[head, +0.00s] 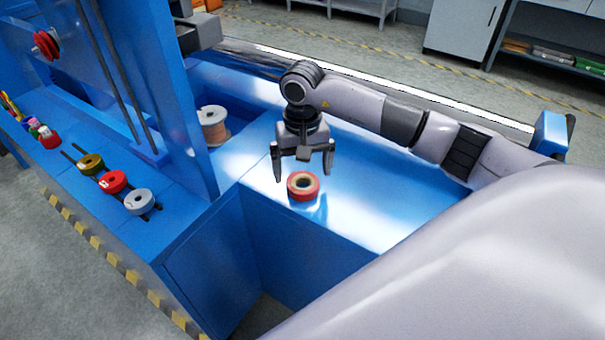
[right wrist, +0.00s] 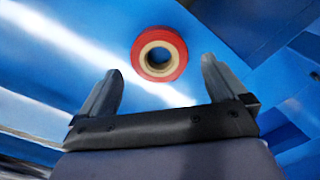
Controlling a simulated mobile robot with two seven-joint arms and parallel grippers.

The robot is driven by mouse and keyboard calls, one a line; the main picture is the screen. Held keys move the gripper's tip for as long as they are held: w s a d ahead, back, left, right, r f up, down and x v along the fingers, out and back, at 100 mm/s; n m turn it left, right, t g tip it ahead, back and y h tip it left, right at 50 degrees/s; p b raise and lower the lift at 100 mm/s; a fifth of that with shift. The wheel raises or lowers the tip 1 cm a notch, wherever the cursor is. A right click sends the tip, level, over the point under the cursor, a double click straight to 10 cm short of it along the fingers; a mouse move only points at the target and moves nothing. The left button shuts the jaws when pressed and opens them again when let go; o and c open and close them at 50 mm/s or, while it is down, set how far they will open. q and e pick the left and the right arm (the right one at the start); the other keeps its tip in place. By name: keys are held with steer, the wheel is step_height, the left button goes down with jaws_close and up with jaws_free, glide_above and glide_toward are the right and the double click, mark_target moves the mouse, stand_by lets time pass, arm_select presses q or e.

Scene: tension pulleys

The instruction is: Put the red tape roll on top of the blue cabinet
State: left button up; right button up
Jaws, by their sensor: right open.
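The red tape roll (head: 303,187) lies flat on the blue cabinet's top (head: 375,200), close to its front edge. In the right wrist view the roll (right wrist: 159,54) shows its pale inner ring, beyond the fingertips and between their lines. My right gripper (head: 305,173) is open and empty, pointing down just above and behind the roll. Its two fingers (right wrist: 158,75) are apart and hold nothing. I cannot tell the exact height of the fingers over the roll. My left gripper does not show.
A spool of copper-coloured wire (head: 214,125) stands left of the cabinet top, by a tall blue panel (head: 150,60). Red, olive and grey rolls (head: 113,182) sit on the blue bench at left. The cabinet top right of the roll is clear.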

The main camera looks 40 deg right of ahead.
step_height(320, 180, up, 9)
steer(key=shift+r, duration=0.1)
stand_by(0.6)
